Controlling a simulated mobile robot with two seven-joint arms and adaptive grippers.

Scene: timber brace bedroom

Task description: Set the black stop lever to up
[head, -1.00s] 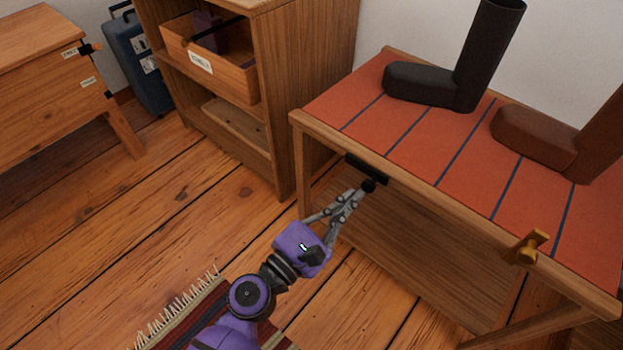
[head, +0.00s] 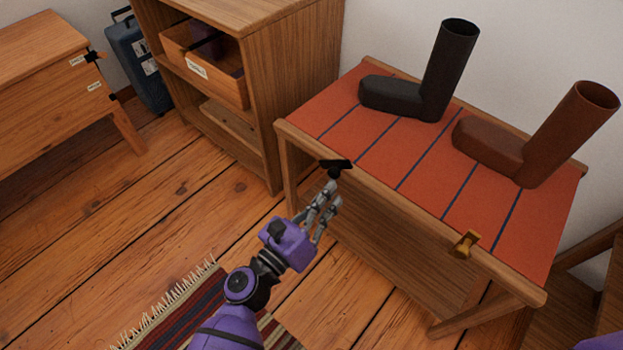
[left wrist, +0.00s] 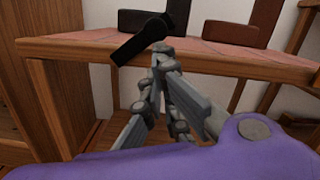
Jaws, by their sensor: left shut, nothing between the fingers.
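The black stop lever (head: 335,164) sits at the left part of the small table's front rail. In the left wrist view the lever (left wrist: 142,42) is slanted across the rail, with its upper end to the right and its lower end to the left. My left gripper (head: 333,184) is shut and empty, with its fingertips right at the lever. In the left wrist view the fingertips (left wrist: 161,48) are beside the lever's middle; I cannot tell whether they touch it. My right gripper is out of view.
A brass-coloured lever (head: 465,243) is farther right on the same rail. A wooden shelf (head: 290,100) is behind left. A striped rug (head: 190,310) lies on open floor.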

